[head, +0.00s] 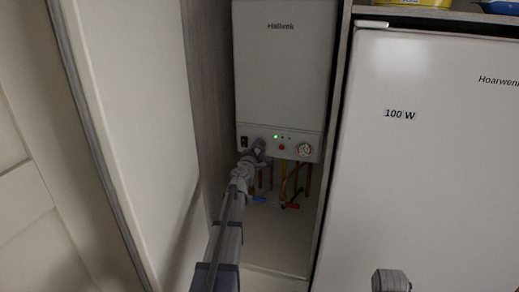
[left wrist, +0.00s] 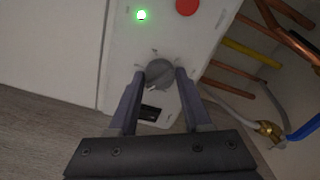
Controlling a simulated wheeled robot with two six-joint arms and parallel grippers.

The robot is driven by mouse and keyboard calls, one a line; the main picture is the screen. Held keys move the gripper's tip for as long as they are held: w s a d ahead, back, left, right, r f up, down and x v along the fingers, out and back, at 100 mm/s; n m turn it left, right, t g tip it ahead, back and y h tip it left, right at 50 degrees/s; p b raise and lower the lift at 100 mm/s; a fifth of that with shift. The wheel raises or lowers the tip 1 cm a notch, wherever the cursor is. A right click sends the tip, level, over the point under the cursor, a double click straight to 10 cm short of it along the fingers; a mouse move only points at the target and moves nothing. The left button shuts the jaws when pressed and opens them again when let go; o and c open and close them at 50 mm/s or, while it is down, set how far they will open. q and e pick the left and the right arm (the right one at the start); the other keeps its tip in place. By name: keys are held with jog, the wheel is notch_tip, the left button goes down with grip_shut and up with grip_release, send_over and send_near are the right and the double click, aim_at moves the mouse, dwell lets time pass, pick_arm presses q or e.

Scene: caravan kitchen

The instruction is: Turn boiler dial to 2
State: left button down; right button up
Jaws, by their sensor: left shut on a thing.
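The white boiler (head: 284,60) hangs in a narrow cupboard in the head view. Its lower panel carries a black switch, a green light, a red button and a round gauge. My left gripper (head: 259,148) is at the panel's left part and hides the dial there. In the left wrist view the round grey dial (left wrist: 160,73) sits between the two fingertips of my left gripper (left wrist: 159,78), which is shut on it. Tick marks surround the dial, but its numbers and setting are too small to read. A grey ribbed end (head: 390,281), apparently of my right arm, shows at the bottom edge.
A white fridge (head: 420,150) stands to the right and an open white door panel (head: 130,120) to the left, leaving a narrow gap for my left arm. Copper pipes (left wrist: 232,70) and coloured valve handles (head: 290,205) sit below the boiler.

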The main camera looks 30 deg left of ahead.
pick_arm(q)
jog(key=shift+n, duration=0.5)
jog(key=shift+c, duration=1.8)
grip_release()
jog(key=v, duration=0.8)
